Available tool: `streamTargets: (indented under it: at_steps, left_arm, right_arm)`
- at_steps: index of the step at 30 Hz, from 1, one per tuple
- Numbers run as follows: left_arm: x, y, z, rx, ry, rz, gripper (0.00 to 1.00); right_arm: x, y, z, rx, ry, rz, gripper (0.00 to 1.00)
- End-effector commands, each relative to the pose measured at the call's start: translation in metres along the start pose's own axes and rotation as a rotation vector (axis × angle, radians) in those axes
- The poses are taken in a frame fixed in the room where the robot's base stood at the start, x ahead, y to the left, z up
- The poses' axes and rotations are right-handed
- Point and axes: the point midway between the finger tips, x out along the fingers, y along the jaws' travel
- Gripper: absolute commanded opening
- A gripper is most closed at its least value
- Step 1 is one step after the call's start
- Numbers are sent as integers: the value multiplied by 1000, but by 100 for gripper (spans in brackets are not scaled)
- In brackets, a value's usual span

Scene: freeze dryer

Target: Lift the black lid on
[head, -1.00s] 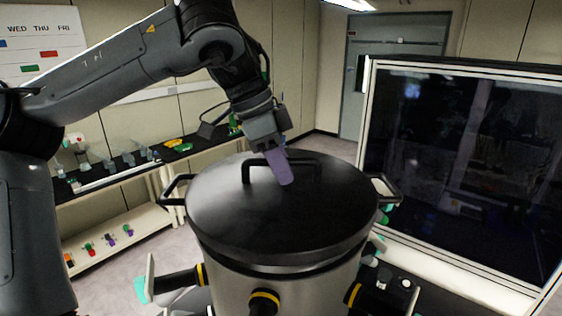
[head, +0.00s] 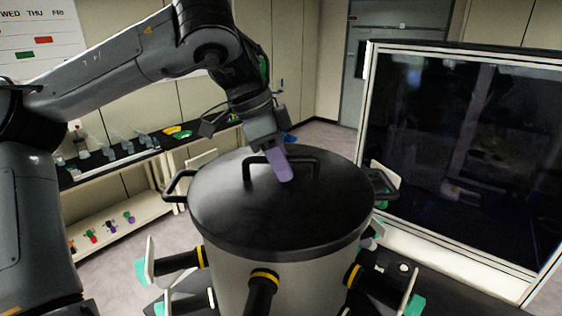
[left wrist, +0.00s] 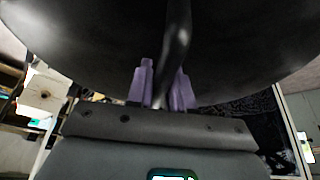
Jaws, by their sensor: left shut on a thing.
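The round black lid (head: 270,215) sits level on top of the large metal drum (head: 275,283) in the middle of the head view. Its black top handle (head: 308,160) is a low bar, and my left gripper (head: 278,165) comes down onto it with purple fingers. In the left wrist view, the left gripper (left wrist: 162,85) is shut on the handle, with one finger on each side, and the lid (left wrist: 80,40) fills the upper picture. Whether the lid's edge touches the drum all the way round is not clear. My right gripper is not seen.
Black ports with yellow rings (head: 263,278) stick out from the drum's sides. A large dark glass panel in a white frame (head: 455,165) stands close on the right. A shelf bench (head: 110,170) with small glassware is at the left. Open floor lies behind.

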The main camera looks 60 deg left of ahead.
Motion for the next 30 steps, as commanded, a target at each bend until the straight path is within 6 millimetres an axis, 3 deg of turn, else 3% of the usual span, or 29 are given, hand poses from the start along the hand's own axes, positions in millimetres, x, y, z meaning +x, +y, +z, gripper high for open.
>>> streamTargets:
  at_steps: [9, 10, 15, 24, 30]
  left_arm:
    - [-2, 0, -1, 2, 5, -3, 0]
    - [-2, 0, -1, 2, 5, -3, 24]
    - [-1, 0, -1, 1, 3, -2, 50]
    - [1, 0, 1, -1, -3, 1, 51]
    - [-15, -1, 0, -3, -2, -3, 51]
  right_arm:
    - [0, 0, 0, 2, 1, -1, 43]
    - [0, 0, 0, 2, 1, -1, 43]
    - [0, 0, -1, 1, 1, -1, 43]
    - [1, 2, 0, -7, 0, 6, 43]
    - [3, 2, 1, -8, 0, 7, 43]
